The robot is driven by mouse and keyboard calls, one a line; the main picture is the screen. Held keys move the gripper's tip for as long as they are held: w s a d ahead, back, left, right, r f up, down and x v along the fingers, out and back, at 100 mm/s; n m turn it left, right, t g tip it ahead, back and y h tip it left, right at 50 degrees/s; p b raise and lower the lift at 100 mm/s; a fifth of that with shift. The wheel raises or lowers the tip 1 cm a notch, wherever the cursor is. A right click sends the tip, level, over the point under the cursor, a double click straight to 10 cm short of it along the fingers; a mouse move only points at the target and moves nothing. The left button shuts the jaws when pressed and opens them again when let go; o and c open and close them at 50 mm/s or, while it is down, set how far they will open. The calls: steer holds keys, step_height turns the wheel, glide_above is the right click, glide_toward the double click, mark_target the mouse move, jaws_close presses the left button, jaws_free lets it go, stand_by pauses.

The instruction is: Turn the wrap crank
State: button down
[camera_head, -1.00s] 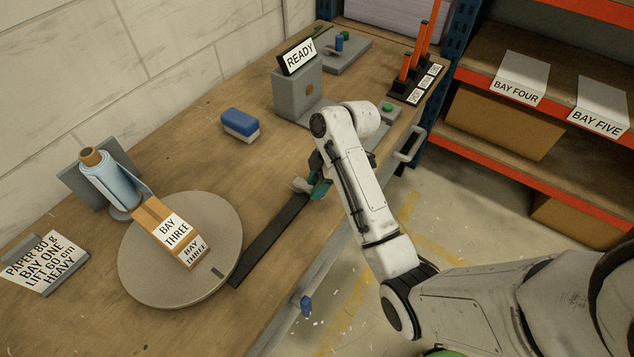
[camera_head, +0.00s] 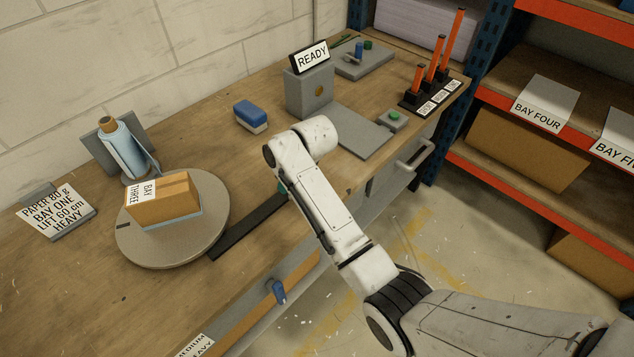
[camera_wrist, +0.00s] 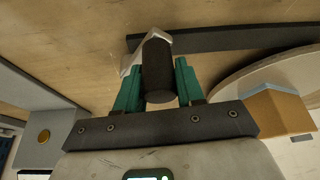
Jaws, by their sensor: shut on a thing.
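In the wrist view, my gripper (camera_wrist: 157,84) is shut, its green fingers on either side of the dark round handle (camera_wrist: 158,62) of the wrap crank. A pale crank arm (camera_wrist: 130,62) shows behind it, beside the end of a dark bar (camera_wrist: 240,38). In the head view, my arm hides the crank and nearly all of the gripper; only a bit of green finger (camera_head: 283,187) shows. The dark bar runs from there to the round turntable (camera_head: 205,240). A brown box (camera_head: 175,208) labelled BAY THREE lies on the turntable, its top label at the left end.
A light-blue film roll (camera_head: 122,150) stands behind the turntable. A blue block (camera_head: 250,112) and a grey READY stand (camera_head: 310,92) are farther back. A blue lever (camera_head: 279,291) sticks out at the bench front. Shelves (camera_head: 545,140) stand on the right.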

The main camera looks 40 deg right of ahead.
steer(key=a+m, duration=0.1)
steer(key=w+m+h, duration=0.1)
steer(key=m, duration=0.1)
steer(key=shift+w+a+m, duration=0.25)
steer(key=shift+a+m, duration=0.05)
steer(key=shift+a, duration=0.05)
steer(key=w+m+h, duration=0.1)
steer(key=m, duration=0.1)
steer(key=w+a+m+h+b, duration=0.1)
steer(key=m, duration=0.1)
steer(key=shift+w+m, duration=0.15)
steer(key=shift+m, duration=0.15)
steer(key=w+m+b, duration=0.1)
steer(key=m+b, duration=0.1)
steer(key=w+m+g+h+b, duration=0.1)
steer(key=m+b, duration=0.1)
steer(key=shift+w+f+h, duration=0.15)
steer(key=shift+h, duration=0.15)
steer(key=m+b, duration=0.1)
steer(key=w+m+b, duration=0.1)
steer(key=m+g+b, duration=0.1)
steer(key=b, duration=0.1)
steer(key=shift+w+d+m+h, duration=0.2)
steer(key=shift+w+m+h, duration=0.1)
steer(key=shift+m, duration=0.1)
steer(key=shift+r, duration=0.2)
steer(key=c, duration=0.8)
jaws_free()
steer(key=shift+d, duration=0.1)
